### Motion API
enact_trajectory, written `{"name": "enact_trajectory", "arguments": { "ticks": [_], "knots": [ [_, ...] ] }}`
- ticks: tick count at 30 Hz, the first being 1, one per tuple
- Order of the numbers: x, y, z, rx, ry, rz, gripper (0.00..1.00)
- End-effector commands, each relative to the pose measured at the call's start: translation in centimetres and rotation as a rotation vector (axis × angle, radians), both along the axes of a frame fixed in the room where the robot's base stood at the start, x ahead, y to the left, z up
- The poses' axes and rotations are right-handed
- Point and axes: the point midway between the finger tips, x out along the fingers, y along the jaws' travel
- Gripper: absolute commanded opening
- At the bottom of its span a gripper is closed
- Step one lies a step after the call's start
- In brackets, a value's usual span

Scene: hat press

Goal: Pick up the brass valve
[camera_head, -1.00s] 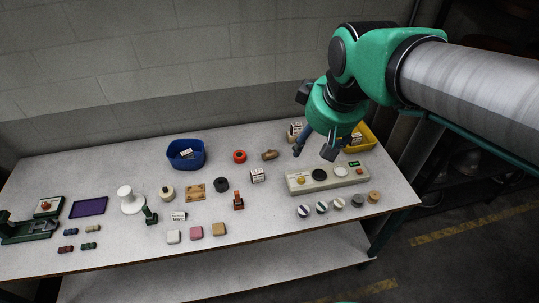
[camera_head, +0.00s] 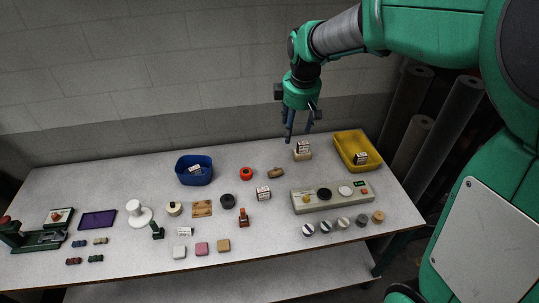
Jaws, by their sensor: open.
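I cannot pick out the brass valve with certainty at this size. A small brownish-tan piece (camera_head: 276,173) lies on the table behind the grey panel. A small yellow knob-like piece (camera_head: 306,199) sits on the left end of that panel. My gripper (camera_head: 298,133) points down, its blue fingers apart and empty, above the back of the table. It is behind the tan piece and above a white-labelled box on a tan block (camera_head: 302,150).
A yellow bin (camera_head: 343,143) stands at the back right and a blue bin (camera_head: 194,180) at the back left. The long grey panel (camera_head: 331,203) has several small cylinders before it. A dark roll (camera_head: 228,201), orange ring (camera_head: 246,173) and labelled box (camera_head: 263,193) are nearby.

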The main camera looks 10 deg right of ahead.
Motion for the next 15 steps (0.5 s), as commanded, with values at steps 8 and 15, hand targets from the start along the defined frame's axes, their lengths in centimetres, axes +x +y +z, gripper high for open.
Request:
{"name": "enact_trajectory", "arguments": {
  "ticks": [8,15],
  "knots": [
    [5.8,0.2,-4.0,-0.034,0.05,0.164,0.59],
    [10.1,0.3,-8.2,-0.057,0.089,0.307,0.59]
  ]
}}
